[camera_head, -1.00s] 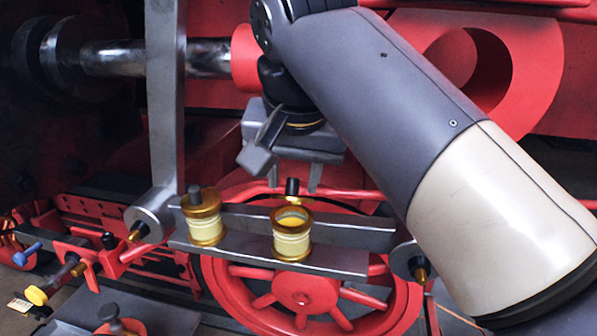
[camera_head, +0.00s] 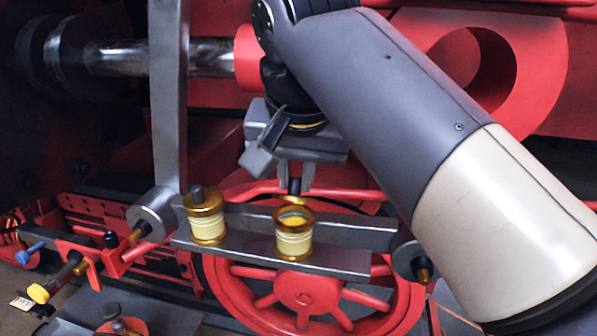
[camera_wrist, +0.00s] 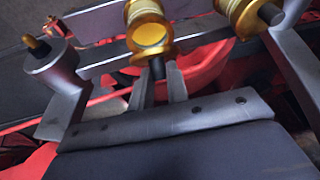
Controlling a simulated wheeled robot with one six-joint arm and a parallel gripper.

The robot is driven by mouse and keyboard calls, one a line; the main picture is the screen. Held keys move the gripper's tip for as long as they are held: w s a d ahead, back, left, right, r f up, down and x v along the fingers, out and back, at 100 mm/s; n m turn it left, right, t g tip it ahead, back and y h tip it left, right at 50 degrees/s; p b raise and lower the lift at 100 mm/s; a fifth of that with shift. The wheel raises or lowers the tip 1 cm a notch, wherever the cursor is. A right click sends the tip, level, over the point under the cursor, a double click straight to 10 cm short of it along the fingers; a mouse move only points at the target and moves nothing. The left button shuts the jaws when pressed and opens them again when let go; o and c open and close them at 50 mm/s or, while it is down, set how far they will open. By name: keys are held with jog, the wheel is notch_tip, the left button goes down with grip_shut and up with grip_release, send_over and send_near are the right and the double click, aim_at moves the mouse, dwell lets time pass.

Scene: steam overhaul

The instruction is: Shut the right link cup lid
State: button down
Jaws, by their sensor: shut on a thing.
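The right link cup (camera_head: 294,243) is a cream cup with brass rings on the grey link bar. Its top is open and shows yellow inside; in the wrist view its open mouth (camera_wrist: 149,36) faces me. The right cup's lid shows as a dark knob (camera_head: 294,187), standing just behind the cup's rim; the knob (camera_wrist: 157,68) also shows in the wrist view. My gripper (camera_head: 294,178) points down behind the cup, its two fingers shut on the knob. The fingers (camera_wrist: 160,84) hide part of the lid.
The left link cup (camera_head: 205,222) stands on the same bar (camera_head: 335,260) with its dark-knobbed lid on top. A grey upright rod (camera_head: 168,100) rises at the left. A red spoked wheel (camera_head: 300,287) lies behind and below.

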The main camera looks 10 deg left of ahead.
aim_at(292, 197)
jog(key=s+f+t+b, duration=0.1)
jog(key=t+b, duration=0.1)
jog(key=b, duration=0.1)
jog(key=s+f+t+b, duration=0.1)
jog(key=t+b, duration=0.1)
jog(key=b, duration=0.2)
jog(key=shift+a+f, duration=0.1)
jog(key=t+b, duration=0.2)
jog(key=shift+s+f+b, duration=0.3)
jog(key=shift+s+b, duration=0.05)
jog(key=shift+b, duration=0.05)
jog(key=shift+s+f+t+b, duration=0.15)
jog(key=shift+t+b, duration=0.35)
jog(key=shift+b, duration=0.4)
jog(key=c, duration=1.4)
grip_release()
jog(key=shift+o, duration=0.2)
